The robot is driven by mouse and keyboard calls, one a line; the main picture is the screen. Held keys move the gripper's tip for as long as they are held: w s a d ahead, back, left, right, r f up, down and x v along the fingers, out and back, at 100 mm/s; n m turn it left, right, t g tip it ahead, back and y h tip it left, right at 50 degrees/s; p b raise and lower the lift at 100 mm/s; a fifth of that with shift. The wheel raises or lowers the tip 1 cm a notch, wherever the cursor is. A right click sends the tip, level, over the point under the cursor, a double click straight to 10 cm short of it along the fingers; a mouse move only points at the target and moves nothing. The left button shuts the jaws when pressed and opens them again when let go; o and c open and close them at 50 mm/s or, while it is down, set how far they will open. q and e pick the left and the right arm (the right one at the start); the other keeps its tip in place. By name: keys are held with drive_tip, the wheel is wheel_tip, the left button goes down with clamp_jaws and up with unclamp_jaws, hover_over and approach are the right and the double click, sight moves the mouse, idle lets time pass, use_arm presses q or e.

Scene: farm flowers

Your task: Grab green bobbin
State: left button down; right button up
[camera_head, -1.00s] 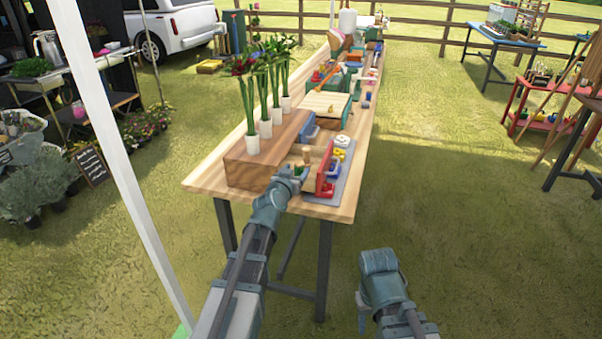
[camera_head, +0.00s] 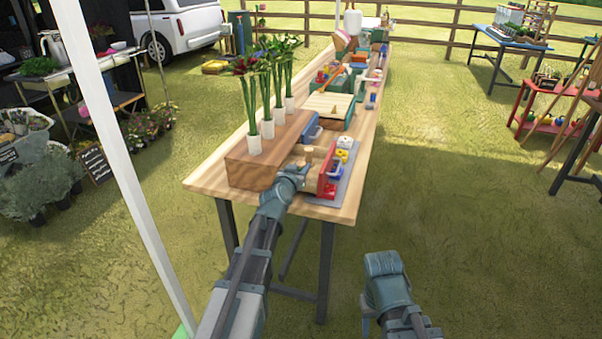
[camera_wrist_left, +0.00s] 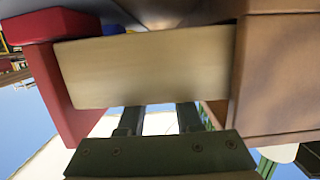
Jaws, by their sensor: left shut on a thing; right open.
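A wooden drawer (camera_wrist_left: 150,65) with a red front (camera_head: 326,173) stands out from the long wooden box (camera_head: 262,155) at the table's near end. My left gripper (camera_head: 302,169) is at this drawer. In the left wrist view my two fingers (camera_wrist_left: 158,118) pass behind the drawer's pale side panel, so their tips are hidden. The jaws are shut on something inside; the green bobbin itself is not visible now. My right gripper (camera_head: 366,314) is open and empty, low in front of the grass, clear of the table.
White vases with flowers (camera_head: 253,145) stand on the box. A grey tray (camera_head: 345,183) with coloured bobbins (camera_head: 343,154) lies right of the drawer. A blue item (camera_head: 311,128) and a wooden-topped green box (camera_head: 335,108) stand farther back. A white tent pole (camera_head: 120,165) rises at left.

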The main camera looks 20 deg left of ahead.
sight(301, 163)
use_arm(q)
drive_tip(key=shift+r, duration=0.1)
wheel_tip(301, 163, up, 10)
drive_tip(key=p, duration=1)
